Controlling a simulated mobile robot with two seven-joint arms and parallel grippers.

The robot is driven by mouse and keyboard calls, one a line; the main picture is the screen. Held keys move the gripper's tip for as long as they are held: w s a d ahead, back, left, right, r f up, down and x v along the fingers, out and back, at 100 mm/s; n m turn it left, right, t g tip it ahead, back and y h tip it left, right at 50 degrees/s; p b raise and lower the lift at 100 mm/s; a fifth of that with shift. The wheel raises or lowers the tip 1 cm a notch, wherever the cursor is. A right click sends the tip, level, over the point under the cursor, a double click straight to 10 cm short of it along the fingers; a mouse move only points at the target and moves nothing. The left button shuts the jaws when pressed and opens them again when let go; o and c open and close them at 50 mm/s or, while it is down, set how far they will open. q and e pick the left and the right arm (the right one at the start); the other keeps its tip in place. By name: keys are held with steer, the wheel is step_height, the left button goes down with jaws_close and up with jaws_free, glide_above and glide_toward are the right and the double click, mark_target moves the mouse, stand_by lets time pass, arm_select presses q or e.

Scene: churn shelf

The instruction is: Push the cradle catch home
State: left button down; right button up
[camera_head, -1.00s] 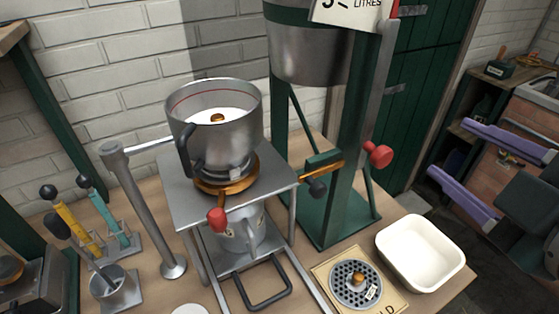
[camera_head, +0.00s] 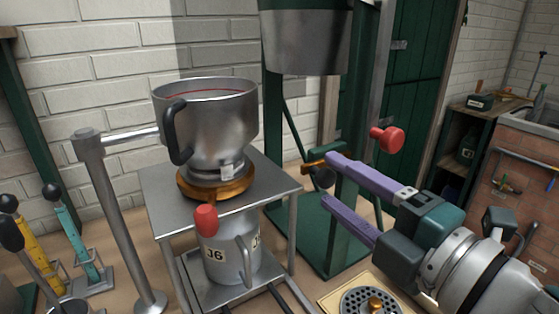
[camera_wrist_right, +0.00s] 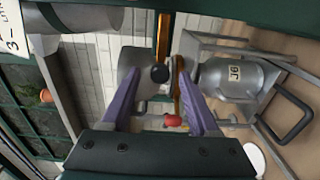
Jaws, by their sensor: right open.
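What looks like the cradle catch, a brass bar (camera_head: 314,166) with a black ball knob (camera_head: 325,178), sits at a green block on the green stand. In the right wrist view the brass bar (camera_wrist_right: 163,35) and black knob (camera_wrist_right: 160,73) show beyond the fingers. My right gripper (camera_head: 328,179) is open, its purple fingers pointing left at the catch. In the head view the upper fingertip overlaps the bar's right end; I cannot tell whether they touch. My left gripper is out of view.
A metal pot (camera_head: 215,120) sits on a brass ring (camera_head: 195,188) with a red knob (camera_head: 206,218), on a metal table (camera_head: 160,200) over a labelled jug (camera_head: 225,255). A second red knob (camera_head: 387,139) is on the stand above my right fingers. A post (camera_head: 110,210) stands left.

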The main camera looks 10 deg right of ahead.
steer(key=shift+x, duration=1.45)
steer(key=shift+c, duration=0.3)
jaws_close()
